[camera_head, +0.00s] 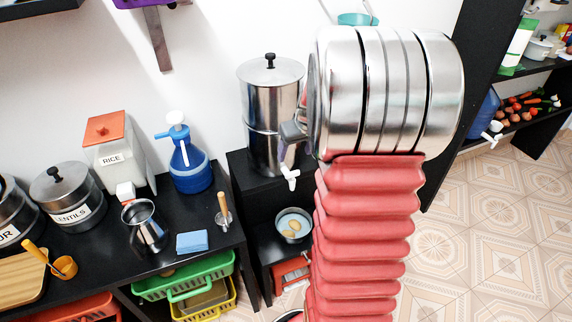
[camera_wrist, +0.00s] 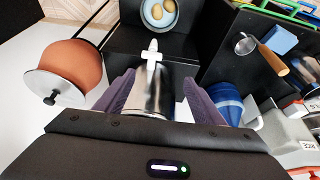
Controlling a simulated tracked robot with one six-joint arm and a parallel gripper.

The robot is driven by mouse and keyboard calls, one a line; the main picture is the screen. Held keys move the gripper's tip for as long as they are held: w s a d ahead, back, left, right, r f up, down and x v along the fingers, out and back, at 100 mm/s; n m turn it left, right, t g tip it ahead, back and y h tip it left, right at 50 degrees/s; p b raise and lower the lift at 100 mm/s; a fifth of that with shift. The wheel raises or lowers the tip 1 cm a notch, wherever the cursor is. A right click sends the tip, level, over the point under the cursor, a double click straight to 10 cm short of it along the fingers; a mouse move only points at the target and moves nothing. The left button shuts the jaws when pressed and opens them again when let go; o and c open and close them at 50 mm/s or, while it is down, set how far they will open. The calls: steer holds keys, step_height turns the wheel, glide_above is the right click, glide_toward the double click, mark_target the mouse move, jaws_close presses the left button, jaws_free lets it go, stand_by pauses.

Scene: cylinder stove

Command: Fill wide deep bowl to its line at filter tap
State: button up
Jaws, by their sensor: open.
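The steel water filter (camera_head: 268,95) stands on a black stand against the wall, with a white tap (camera_head: 290,176) low on its front. In the wrist view the filter body (camera_wrist: 151,98) and white tap (camera_wrist: 151,50) show between my fingers. My gripper (camera_wrist: 157,82) is open with nothing held; the fingers seem apart from the filter, though depth is hard to judge. A bowl (camera_head: 294,237) with two pale, potato-like things is on the shelf below the tap. I cannot tell whether it is the wide deep bowl. No fill line shows.
A terracotta pot (camera_wrist: 72,67) stands beside the filter. The counter holds a blue pump jug (camera_head: 190,168), a rice container (camera_head: 115,155), a steel jug (camera_head: 146,228), a sponge (camera_head: 192,242) and a wooden-handled tool (camera_head: 223,208). Baskets (camera_head: 185,275) sit beneath. The tiled floor (camera_head: 490,225) at right is clear.

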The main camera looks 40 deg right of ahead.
mark_target(293, 172)
steer(key=shift+d+f, duration=0.35)
steer(key=shift+d, duration=0.25)
steer(key=shift+d+f, duration=0.35)
steer(key=shift+d, duration=0.2)
steer(key=shift+f, duration=0.1)
steer(key=x, duration=1.3)
steer(key=shift+f, duration=0.3)
steer(key=c, duration=1)
steer(key=shift+c, duration=0.2)
